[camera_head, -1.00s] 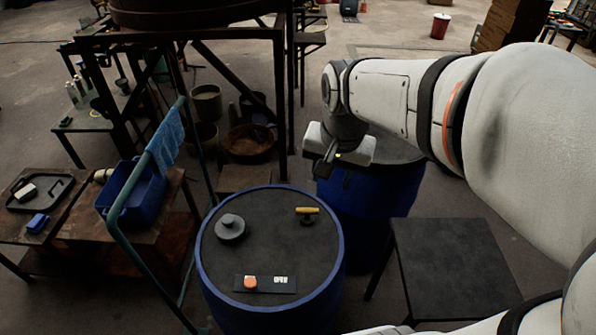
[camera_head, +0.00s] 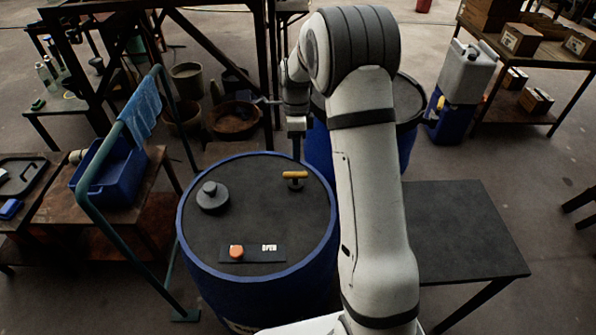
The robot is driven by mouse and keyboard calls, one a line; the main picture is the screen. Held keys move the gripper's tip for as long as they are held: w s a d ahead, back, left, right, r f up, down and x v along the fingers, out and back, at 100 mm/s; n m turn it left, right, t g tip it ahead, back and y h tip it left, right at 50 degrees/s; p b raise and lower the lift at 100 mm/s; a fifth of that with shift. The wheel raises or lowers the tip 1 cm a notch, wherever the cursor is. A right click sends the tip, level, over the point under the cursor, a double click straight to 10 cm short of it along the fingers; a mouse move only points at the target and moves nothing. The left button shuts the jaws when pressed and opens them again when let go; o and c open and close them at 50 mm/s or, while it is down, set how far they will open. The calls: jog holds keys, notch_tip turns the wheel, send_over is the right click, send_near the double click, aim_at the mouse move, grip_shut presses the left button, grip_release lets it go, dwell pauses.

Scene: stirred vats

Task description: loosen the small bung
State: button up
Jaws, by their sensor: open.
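A blue drum (camera_head: 262,215) with a dark top stands in the middle of the view. Near its right rim is a small fitting with a yellow crossbar handle (camera_head: 294,175) on a dark round base, which I take for the small bung. A larger grey round cap with a knob (camera_head: 212,196) sits on the left of the top. My gripper (camera_head: 297,154) points down just above and behind the yellow handle. It is open and holds nothing. I cannot tell whether its fingers touch the handle.
A black plate with an orange knob (camera_head: 236,252) and a label reading OPEN lies at the front of the drum top. A second blue drum (camera_head: 405,145) stands behind my arm. A dark table (camera_head: 470,235) is at right. A green rail (camera_head: 122,225) stands at left.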

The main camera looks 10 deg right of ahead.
aim_at(297, 173)
jog(key=f, duration=0.2)
jog(key=s+f, duration=0.1)
jog(key=f, duration=0.4)
jog(key=shift+s+a+f+p, duration=0.15)
jog(key=shift+s+f+p, duration=0.1)
jog(key=shift+p, duration=0.1)
jog(key=shift+c, duration=0.4)
